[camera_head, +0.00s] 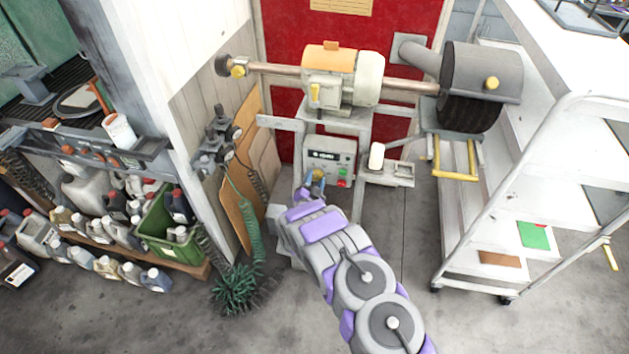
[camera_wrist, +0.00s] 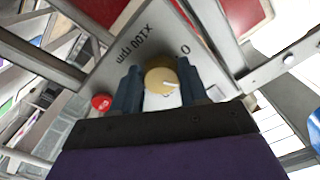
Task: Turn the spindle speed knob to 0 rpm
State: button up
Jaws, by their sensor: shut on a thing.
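The spindle speed knob (camera_wrist: 158,77) is a round cream knob on a grey panel (camera_wrist: 150,48) in the wrist view. A white pointer line on its face points right and slightly down in that view. The panel reads "x100 rpm", rotated, with a "0" mark up and to the right of the knob. My gripper (camera_wrist: 160,88) has its dark blue fingers on both sides of the knob, shut on it.
A red button (camera_wrist: 101,103) is left of the fingers. The buffing machine (camera_head: 342,78) stands above the control box, with a dark brush (camera_head: 468,112) at right. A white shelf cart (camera_head: 520,190) stands right; bottles and a green crate (camera_head: 165,232) are left.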

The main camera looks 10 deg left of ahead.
jog(key=c, duration=0.4)
jog(key=shift+n, duration=0.3)
jog(key=n+p, duration=0.1)
jog(key=n, duration=0.4)
jog(key=shift+d+f+n, duration=0.1)
jog(key=shift+d+n, duration=0.05)
jog(key=shift+n, duration=0.15)
jog(key=n, duration=0.5)
jog(key=shift+n, duration=0.3)
jog(key=o, duration=1)
jog(key=shift+o, duration=0.2)
